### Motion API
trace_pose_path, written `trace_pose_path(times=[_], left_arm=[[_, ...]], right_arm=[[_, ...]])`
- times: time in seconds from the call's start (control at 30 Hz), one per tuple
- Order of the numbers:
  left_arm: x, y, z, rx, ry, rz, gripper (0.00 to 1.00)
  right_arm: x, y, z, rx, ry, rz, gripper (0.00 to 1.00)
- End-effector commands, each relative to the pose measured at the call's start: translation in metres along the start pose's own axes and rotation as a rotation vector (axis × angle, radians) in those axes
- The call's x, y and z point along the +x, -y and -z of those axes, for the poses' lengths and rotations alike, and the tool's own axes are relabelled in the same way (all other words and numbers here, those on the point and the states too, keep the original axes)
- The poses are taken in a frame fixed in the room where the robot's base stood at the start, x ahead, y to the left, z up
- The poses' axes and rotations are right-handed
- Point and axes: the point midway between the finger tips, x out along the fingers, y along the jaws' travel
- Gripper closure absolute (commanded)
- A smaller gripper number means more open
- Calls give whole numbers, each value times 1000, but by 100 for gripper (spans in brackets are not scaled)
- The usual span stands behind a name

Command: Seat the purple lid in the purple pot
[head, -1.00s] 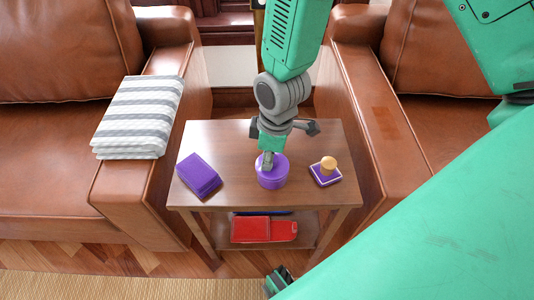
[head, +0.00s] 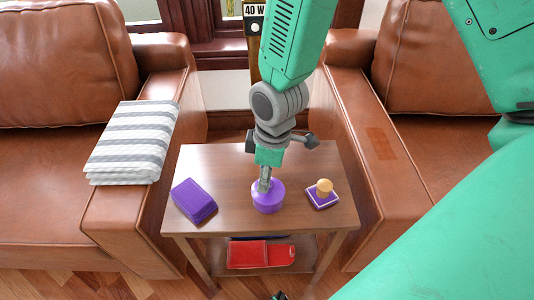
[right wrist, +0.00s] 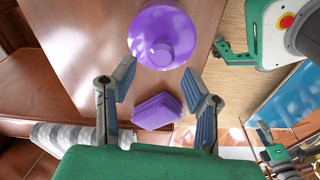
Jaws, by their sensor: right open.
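The round purple pot (head: 268,198) stands upright on the small wooden table. In the right wrist view its round purple top (right wrist: 150,28) has a small knob in the middle, which looks like the purple lid (right wrist: 163,52) lying on the pot; I cannot tell if it is fully seated. My right gripper (head: 265,184) points down over the pot in the head view and hides part of its top. In the right wrist view its two fingers are spread apart with nothing between them. A small dark tip at the head view's bottom edge may be my left gripper (head: 280,296).
On the wooden table (head: 230,160), a purple block (head: 194,201) lies left of the pot and a purple square piece with a tan knob (head: 323,192) sits right. A red item (head: 260,254) lies on the lower shelf. Brown armchairs flank the table; a striped cloth (head: 133,142) covers one armrest.

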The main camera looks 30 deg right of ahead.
Motion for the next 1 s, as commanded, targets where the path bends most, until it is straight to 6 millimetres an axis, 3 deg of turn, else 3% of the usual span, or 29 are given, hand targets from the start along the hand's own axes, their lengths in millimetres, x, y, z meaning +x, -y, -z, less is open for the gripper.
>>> trace_pose_path(times=[0.2, 0.4, 1.0], left_arm=[[0, 0, 0, 0, 0, 0, 51], [0, 0, 0, 0, 0, 0, 51], [-6, 0, 2, 0, 3, 0, 51]], right_arm=[[-49, -1, 2, 1, -5, -4, 59], [-76, -1, 1, 1, -2, 0, 59], [-83, 0, 0, 1, 1, 1, 59]])
